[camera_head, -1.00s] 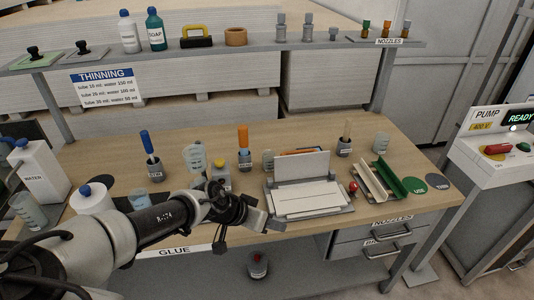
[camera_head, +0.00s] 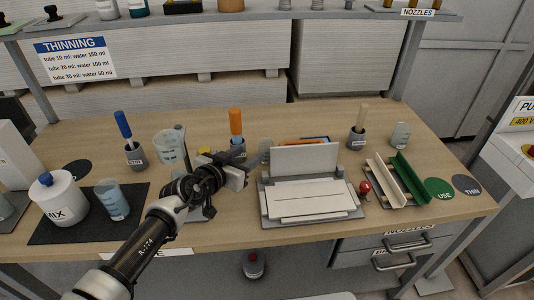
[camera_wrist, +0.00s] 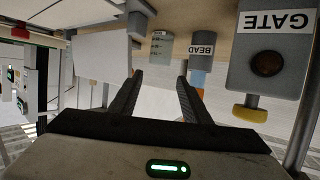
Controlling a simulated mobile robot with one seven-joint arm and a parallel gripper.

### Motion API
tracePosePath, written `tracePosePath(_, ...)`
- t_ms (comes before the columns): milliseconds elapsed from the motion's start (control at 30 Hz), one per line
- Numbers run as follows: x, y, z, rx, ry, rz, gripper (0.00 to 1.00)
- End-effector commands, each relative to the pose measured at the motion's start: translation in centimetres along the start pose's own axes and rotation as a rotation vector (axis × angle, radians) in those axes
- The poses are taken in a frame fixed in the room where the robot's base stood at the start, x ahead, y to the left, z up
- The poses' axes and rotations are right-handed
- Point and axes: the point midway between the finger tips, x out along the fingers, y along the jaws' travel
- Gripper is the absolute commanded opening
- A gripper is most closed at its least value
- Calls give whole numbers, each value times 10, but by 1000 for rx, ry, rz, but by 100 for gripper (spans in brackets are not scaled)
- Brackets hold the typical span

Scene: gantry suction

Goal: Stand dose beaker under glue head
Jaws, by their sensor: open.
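My gripper (camera_head: 257,161) is open and empty, low over the middle of the table. In the wrist view its fingers (camera_wrist: 160,80) point at a small clear beaker (camera_wrist: 160,46) with marks, which stands a short way beyond the tips. The beaker also shows, partly hidden, in the head view (camera_head: 265,147). I cannot tell for sure that it is the dose beaker. The glue stand is left of my gripper, with a clear graduated vessel (camera_head: 168,147) on it. Its grey GATE block (camera_wrist: 268,60) with a yellow knob shows close at right in the wrist view.
A BEAD cup (camera_wrist: 202,50) stands right beside the small beaker. A white panelled fixture (camera_head: 305,160) is just right of my gripper. Other beakers stand at left on the dark mat (camera_head: 111,200) and at far right (camera_head: 400,135).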

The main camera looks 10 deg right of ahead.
Motion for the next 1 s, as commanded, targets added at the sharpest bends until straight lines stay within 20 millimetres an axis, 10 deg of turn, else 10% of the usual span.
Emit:
tracePosePath(300, 61, 1, 0, 1, -1, 3, 43)
tracePosePath(1000, 128, 1, 0, 0, 0, 1, 43)
